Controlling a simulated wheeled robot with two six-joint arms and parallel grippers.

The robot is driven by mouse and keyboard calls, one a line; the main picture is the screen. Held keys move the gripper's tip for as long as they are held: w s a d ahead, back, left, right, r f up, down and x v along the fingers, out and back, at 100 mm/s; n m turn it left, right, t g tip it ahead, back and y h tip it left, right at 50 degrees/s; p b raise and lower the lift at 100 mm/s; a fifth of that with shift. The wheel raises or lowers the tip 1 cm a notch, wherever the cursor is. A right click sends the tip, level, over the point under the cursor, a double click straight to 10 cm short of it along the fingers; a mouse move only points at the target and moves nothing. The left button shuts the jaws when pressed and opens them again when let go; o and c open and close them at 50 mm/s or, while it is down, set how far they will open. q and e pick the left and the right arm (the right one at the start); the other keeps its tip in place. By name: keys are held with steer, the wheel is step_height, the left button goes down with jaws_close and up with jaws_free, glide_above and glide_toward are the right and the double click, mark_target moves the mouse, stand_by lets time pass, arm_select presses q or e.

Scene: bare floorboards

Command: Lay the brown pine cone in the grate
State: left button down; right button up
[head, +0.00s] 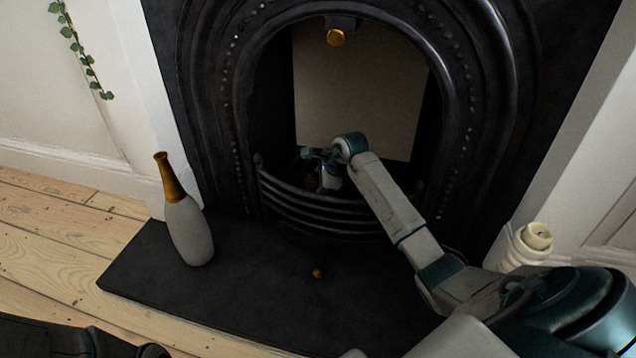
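The black grate (330,213) with curved front bars sits in the fireplace opening. My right arm comes in from the right and reaches over the bars, with its gripper (316,170) inside the grate at its left part. A small brown patch, likely the pine cone (311,183), shows at the gripper, behind the top bar. It is mostly hidden, and I cannot tell whether the fingers hold it or are apart from it. Part of my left arm shows at the bottom left edge; its gripper fingers are not visible.
A grey bottle-shaped vase (190,230) with a golden-brown neck stands on the left of the dark hearth slab (255,290). A small brass knob (316,272) shows below the grate. A cream ribbed object (528,246) stands at right. A brass knob (335,38) is above the opening.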

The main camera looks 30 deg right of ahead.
steer(key=shift+f, duration=0.4)
steer(key=o, duration=1)
